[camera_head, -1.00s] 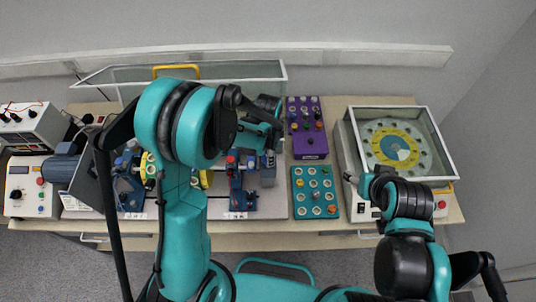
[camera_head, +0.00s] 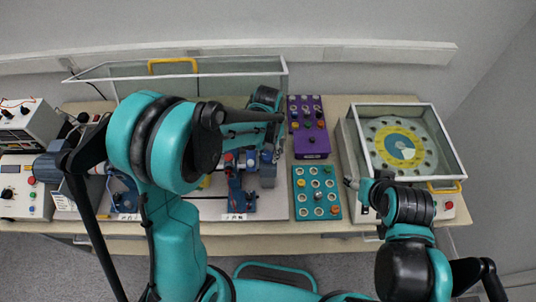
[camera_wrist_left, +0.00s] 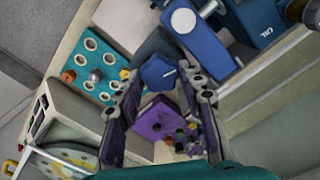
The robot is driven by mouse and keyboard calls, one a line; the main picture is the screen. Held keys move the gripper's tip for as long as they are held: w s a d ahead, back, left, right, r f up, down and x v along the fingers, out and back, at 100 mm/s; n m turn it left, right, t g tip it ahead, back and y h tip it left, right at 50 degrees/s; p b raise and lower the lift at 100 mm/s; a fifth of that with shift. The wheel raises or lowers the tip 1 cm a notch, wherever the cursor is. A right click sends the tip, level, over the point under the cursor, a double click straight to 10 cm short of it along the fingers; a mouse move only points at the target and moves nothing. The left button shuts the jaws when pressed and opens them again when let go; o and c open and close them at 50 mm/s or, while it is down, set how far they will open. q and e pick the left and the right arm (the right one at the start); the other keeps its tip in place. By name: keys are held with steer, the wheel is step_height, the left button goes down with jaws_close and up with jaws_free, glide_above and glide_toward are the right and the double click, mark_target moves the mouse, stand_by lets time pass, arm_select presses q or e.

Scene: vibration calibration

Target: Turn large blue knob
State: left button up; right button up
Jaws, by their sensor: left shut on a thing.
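The large blue knob (camera_wrist_left: 158,72) shows in the left wrist view as a lobed blue piece between the two fingertips of my left gripper (camera_wrist_left: 161,80). The fingers are spread to the knob's width and closed on its sides. In the head view my left gripper (camera_head: 273,136) reaches over the right end of the rig with the blue clamps, and its own arm and fingers largely hide the knob. My right gripper (camera_head: 351,184) is at the left edge of the dial machine, away from the knob; its jaw opening is too small to tell.
A purple button box (camera_head: 312,145) and a teal button box (camera_head: 300,212) stand right of the rig. A glass-covered machine with a yellow dial (camera_head: 382,138) is farther right. A glass guard with a yellow handle (camera_head: 172,61) stands behind. A control box (camera_head: 32,205) is at left.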

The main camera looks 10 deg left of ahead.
mark_target(268, 155)
arm_select(q)
steer(key=shift+n+b, duration=0.55)
steer(key=shift+n, duration=1.05)
steer(key=o, duration=1.2)
steer(key=shift+c, duration=0.2)
step_height(268, 155, up, 12)
